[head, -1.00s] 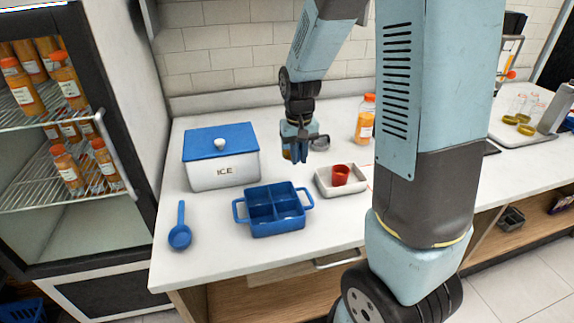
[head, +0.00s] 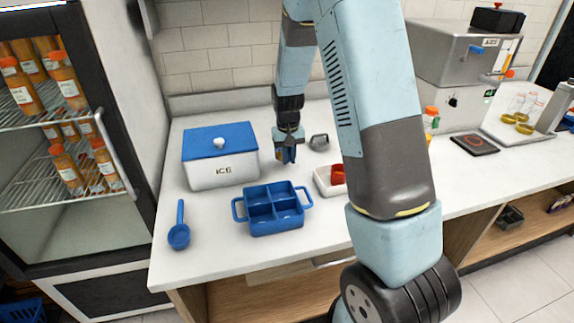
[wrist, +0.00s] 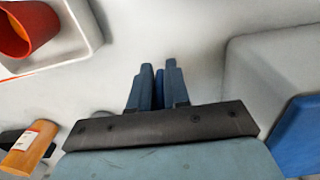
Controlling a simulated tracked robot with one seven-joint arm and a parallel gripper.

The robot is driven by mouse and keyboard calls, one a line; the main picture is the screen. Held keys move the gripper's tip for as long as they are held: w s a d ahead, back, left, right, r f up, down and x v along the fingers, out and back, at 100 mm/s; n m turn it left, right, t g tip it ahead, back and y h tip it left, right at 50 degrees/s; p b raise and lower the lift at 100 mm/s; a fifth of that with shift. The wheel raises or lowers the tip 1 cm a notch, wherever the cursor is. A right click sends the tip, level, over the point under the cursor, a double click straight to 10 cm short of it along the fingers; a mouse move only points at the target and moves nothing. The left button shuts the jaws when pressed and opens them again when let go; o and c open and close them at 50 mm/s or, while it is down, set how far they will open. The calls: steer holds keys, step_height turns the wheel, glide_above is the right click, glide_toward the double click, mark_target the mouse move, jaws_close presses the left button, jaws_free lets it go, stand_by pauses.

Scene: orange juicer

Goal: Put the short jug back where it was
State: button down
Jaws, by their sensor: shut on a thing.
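My gripper (head: 287,154) points down above the counter, right of the ice box, with its fingers close together. No short jug can be named for certain. A small grey item (head: 319,142) stands on the counter just right of my gripper, apart from it. A red cup (head: 338,175) sits in a white tray (head: 322,183), partly hidden by my arm; it also shows in the wrist view (wrist: 28,25).
The ice box (head: 220,172) with a blue lid is left of my gripper. A blue divided tray (head: 271,222) and a blue scoop (head: 179,236) lie in front. An orange bottle (wrist: 28,150) shows in the wrist view. A grey machine (head: 455,70) stands at right.

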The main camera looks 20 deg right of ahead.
steer(key=shift+w+f, duration=0.25)
steer(key=shift+f, duration=1.5)
steer(key=c, duration=1.1)
jaws_free()
